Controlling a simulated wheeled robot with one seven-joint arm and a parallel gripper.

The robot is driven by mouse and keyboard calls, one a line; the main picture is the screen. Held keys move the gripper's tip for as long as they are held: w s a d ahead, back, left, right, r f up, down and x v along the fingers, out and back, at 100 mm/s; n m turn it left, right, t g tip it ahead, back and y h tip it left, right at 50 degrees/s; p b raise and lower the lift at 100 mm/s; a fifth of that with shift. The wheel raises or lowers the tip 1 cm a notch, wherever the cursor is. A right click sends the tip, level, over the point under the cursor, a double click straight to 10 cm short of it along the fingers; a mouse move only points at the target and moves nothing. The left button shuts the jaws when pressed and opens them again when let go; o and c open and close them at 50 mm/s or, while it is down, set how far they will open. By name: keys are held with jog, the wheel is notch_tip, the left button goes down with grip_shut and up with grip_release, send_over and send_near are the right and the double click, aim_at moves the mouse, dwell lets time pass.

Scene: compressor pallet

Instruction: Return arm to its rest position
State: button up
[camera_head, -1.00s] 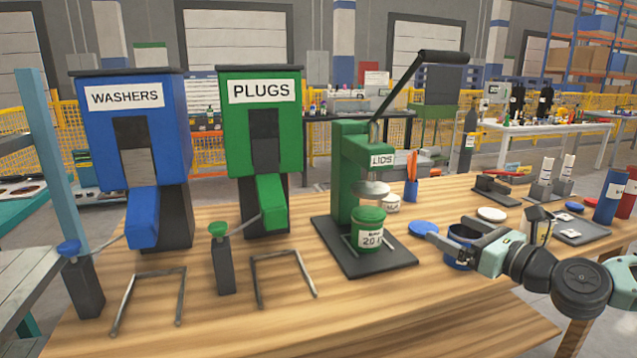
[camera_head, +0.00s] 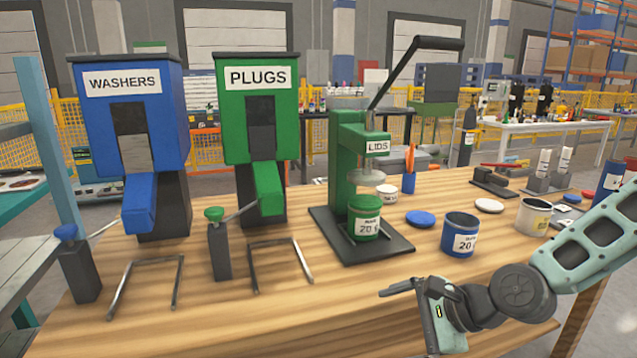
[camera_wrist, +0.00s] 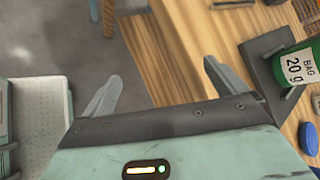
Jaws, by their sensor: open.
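My gripper (camera_head: 408,318) is over the front right edge of the wooden bench (camera_head: 335,295) in the head view, apart from everything on it. In the wrist view my gripper (camera_wrist: 160,85) has its two fingers spread with nothing between them. The floor and the bench edge lie beyond the fingers. A green can (camera_head: 366,217) labelled 20 g stands on the base of the green lid press (camera_head: 348,150). It also shows at the right of the wrist view (camera_wrist: 293,70). A blue can (camera_head: 461,236) stands open on the bench, with a blue lid (camera_head: 420,218) behind it.
The blue washers dispenser (camera_head: 128,120) and green plugs dispenser (camera_head: 258,105) stand on the left. Two metal wire frames (camera_head: 280,252) are before them. A white can (camera_head: 534,217) and a white lid (camera_head: 489,205) are at right. The front middle of the bench is bare.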

jog(key=s+f+n+g+h+b, duration=0.3)
jog(key=s+f+n+g+h, duration=0.15)
jog(key=s+n, duration=0.6)
jog(key=s+r+n+h+b, duration=0.4)
jog(key=s+r+n, duration=0.1)
jog(key=s+n, duration=0.65)
notch_tip(320, 180, up, 19)
jog(key=p, duration=1.8)
jog(key=shift+w+d+f+n+p, duration=0.2)
jog(key=shift+d+n+p, duration=0.1)
jog(key=shift+n+p, duration=0.1)
